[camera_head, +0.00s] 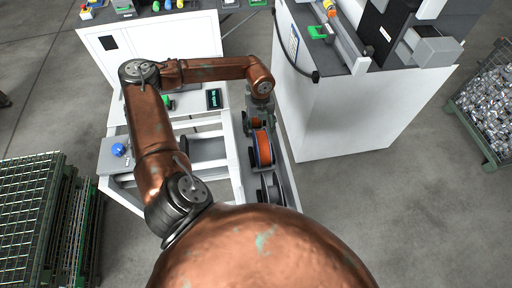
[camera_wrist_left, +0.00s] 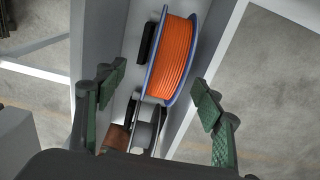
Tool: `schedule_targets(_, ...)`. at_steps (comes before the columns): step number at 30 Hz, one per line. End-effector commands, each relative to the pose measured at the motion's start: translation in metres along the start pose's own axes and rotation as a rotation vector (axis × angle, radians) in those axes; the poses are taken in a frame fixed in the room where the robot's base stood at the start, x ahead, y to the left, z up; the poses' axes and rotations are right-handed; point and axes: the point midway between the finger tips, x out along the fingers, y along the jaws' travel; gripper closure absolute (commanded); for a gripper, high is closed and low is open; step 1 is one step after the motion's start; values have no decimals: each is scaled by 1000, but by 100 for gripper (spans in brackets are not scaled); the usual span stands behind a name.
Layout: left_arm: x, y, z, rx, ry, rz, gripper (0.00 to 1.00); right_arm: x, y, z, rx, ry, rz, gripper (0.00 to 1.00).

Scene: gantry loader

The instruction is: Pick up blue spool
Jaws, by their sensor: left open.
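A spool with blue flanges and orange winding (camera_head: 262,149) stands upright in a narrow white rack, in the middle of the head view. It also shows in the left wrist view (camera_wrist_left: 173,57), upper middle. My left gripper (camera_head: 259,118) is beside the far end of the spool in the head view. In the left wrist view its green-padded fingers (camera_wrist_left: 160,98) are spread wide and empty, one on each side of the spool's line. The fingers do not appear to touch the spool. My right gripper is not in view.
A dark, empty-looking reel (camera_head: 271,188) sits nearer in the same rack. A white cabinet (camera_head: 335,120) stands close on the right. A wire-mesh crate (camera_head: 28,205) is at left, and a bin of metal parts (camera_head: 490,105) is at far right.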

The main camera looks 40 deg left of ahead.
Motion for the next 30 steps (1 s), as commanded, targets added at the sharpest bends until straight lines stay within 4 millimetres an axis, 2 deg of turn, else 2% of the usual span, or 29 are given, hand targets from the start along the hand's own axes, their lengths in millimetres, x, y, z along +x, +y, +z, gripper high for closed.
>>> schedule_targets(1,11,-7,-7,13,-12,-5,38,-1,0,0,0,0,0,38)
schedule_targets(6,34,-14,-13,22,-30,-9,38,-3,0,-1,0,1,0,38)
schedule_targets(14,60,-15,-11,19,-30,-10,38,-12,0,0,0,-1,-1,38)
schedule_targets(21,94,-19,-7,19,-28,-8,38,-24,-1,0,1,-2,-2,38)
schedule_targets(25,104,-19,-7,19,-30,-10,38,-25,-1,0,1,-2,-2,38)
schedule_targets(30,105,-19,-6,19,-31,-10,38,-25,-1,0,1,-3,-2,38)
